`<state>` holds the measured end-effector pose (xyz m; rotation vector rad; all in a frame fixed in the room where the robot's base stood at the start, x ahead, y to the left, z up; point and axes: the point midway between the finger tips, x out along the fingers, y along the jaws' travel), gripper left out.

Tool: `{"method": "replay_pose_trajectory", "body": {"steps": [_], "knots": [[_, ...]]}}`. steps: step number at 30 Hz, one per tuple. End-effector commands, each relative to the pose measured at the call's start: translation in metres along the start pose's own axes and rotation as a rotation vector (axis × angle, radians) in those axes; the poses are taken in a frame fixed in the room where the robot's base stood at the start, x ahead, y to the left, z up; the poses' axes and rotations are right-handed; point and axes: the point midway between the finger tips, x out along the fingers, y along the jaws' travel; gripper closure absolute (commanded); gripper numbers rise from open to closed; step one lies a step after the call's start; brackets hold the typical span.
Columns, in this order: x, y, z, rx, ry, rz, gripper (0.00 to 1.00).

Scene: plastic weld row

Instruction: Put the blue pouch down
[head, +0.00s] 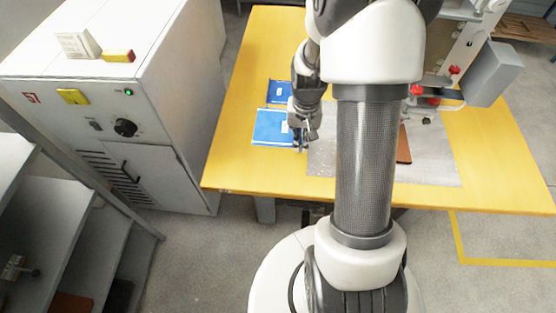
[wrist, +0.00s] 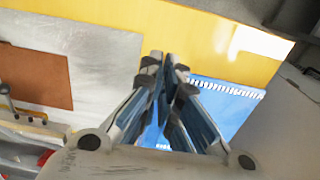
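A blue pouch (head: 270,127) with a small white label lies flat on the yellow table (head: 233,165), left of the grey mat. A second, smaller blue pouch (head: 278,90) lies just behind it. My gripper (head: 302,146) points down beside the right edge of the nearer pouch. In the wrist view, my gripper's fingers (wrist: 166,68) come close together at the tips. A blue pouch with a pale toothed edge (wrist: 228,90) shows beside and behind the right finger. Blue also shows between the fingers; I cannot tell whether they pinch a pouch. The fingers hide part of it.
A grey mat (head: 440,165) with a brown plate (head: 404,146) lies to the right, partly hidden by my arm. A machine with red knobs (head: 452,70) stands over the mat. A white cabinet (head: 120,110) stands left of the table. The table's front left is clear.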

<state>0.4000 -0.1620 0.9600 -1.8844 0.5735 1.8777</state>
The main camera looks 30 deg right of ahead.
Motion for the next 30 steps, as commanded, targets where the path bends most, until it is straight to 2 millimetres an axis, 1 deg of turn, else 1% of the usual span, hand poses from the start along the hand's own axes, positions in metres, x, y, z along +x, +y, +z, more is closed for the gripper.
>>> {"method": "replay_pose_trajectory", "body": {"steps": [1, 3, 9, 12, 16, 23, 28, 30], "knots": [[0.017, 0.001, 0.002, 0.001, -0.007, 0.001, 1.0], [0.037, 0.001, 0.002, 0.0, -0.008, 0.001, 1.0], [0.092, 0.001, 0.002, 0.0, -0.007, 0.001, 1.0], [0.116, 0.001, 0.002, 0.0, -0.006, 0.001, 1.0], [0.135, 0.001, 0.001, -0.001, -0.003, 0.0, 1.0], [0.15, 0.001, 0.001, -0.001, -0.002, 0.0, 1.0], [0.177, 0.001, 0.002, -0.001, -0.005, 0.001, 1.0], [0.185, 0.001, 0.001, -0.001, -0.002, 0.0, 1.0]]}}
